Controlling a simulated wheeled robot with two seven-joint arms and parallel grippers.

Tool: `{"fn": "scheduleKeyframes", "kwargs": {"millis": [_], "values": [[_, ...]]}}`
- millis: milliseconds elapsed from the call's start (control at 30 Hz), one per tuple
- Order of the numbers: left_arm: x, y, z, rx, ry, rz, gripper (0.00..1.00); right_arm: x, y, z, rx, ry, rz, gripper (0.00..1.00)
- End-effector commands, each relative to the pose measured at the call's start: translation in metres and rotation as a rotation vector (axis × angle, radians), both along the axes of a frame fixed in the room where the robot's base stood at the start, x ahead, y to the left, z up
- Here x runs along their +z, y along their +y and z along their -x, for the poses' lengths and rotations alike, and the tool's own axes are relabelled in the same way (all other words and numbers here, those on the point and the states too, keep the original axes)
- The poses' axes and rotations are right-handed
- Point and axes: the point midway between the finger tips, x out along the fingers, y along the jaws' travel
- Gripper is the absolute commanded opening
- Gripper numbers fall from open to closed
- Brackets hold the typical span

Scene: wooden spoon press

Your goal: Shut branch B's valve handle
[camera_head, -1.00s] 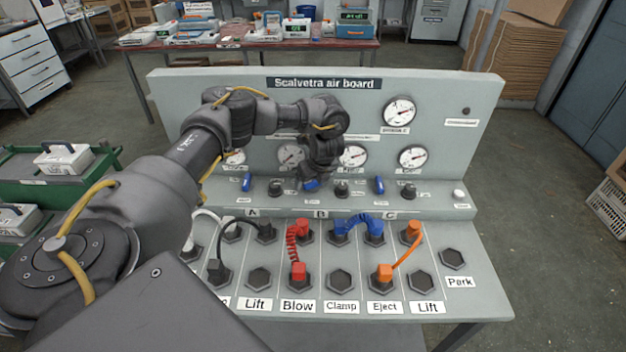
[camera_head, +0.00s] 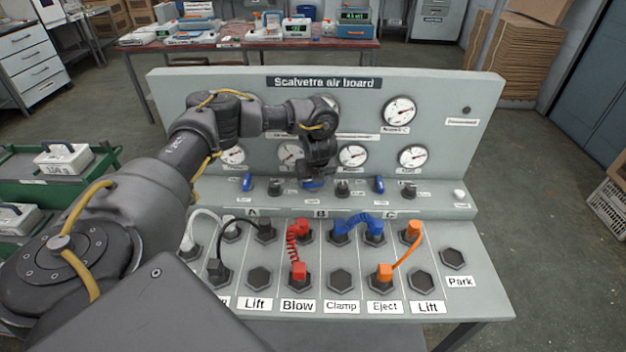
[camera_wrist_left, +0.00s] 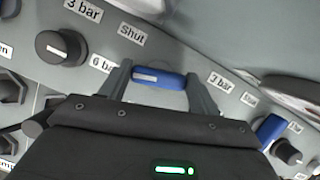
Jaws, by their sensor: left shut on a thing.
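Branch B's valve handle (camera_head: 315,184) is a blue lever on the board's ledge, above the B label (camera_head: 320,214). In the head view it lies roughly crosswise and is partly hidden under my left gripper (camera_head: 315,174). In the left wrist view the blue handle (camera_wrist_left: 158,78) sits between the two fingers of my left gripper (camera_wrist_left: 160,80), which is shut on it. A "Shut" label (camera_wrist_left: 132,34) is close by. The blue handles of A (camera_head: 247,182) and C (camera_head: 379,184) point lengthwise, unlike B's. My right gripper is out of view.
Dark knobs (camera_head: 342,188) stand on the ledge on both sides of B's handle. Gauges (camera_head: 354,156) are on the upright panel behind. Red (camera_head: 297,243), blue (camera_head: 358,222), orange (camera_head: 404,254) and black (camera_head: 236,240) hoses join sockets on the sloped front.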

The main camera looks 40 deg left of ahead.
Motion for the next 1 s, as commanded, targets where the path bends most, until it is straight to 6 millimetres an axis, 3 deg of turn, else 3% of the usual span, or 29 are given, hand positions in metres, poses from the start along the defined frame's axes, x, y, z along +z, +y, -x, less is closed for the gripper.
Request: {"fn": "scheduleKeyframes", "kwargs": {"millis": [433, 1000], "values": [[-0.001, 0.001, 0.001, -0.238, -0.001, 0.000, 0.39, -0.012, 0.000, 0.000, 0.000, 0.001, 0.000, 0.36], [0.000, 0.001, 0.001, -0.283, 0.000, 0.000, 0.39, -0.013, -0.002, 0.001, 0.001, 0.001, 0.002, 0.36]]}}
